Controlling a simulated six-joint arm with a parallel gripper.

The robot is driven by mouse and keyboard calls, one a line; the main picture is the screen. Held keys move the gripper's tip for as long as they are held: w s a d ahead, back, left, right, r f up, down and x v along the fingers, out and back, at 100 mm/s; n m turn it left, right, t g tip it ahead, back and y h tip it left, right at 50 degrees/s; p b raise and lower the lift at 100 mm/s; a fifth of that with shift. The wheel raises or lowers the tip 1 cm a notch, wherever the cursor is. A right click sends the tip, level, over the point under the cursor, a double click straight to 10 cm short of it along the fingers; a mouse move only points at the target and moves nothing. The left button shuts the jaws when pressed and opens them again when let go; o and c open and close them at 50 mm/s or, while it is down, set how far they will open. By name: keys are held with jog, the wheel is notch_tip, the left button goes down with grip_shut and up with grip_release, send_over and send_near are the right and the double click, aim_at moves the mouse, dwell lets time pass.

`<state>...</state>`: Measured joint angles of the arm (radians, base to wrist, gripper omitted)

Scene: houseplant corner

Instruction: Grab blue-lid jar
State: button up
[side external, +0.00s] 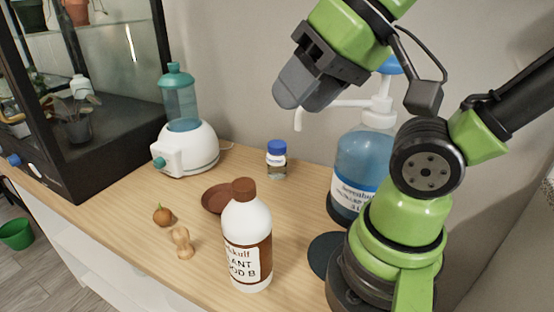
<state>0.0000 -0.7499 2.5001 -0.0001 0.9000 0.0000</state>
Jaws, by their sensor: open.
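The blue-lid jar (277,160) is small, with a blue cap and a pale label. It stands upright on the wooden tabletop near the wall, about the middle of the side external view. My gripper (307,100) is grey and hangs in the air above and to the right of the jar in the picture, apart from it. It is open and I see nothing in it. The gap between its fingers is hard to make out from this side.
A white bottle (247,240) with a brown cap stands in front, by a brown saucer (212,199). A large blue pump bottle (360,165) stands right of the jar. A white-and-teal humidifier (184,145) is left. A wooden figure (182,243) and small brown bulb (163,217) lie front left.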

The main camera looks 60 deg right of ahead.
jog(key=o, duration=0.9)
jog(key=shift+w, duration=0.1)
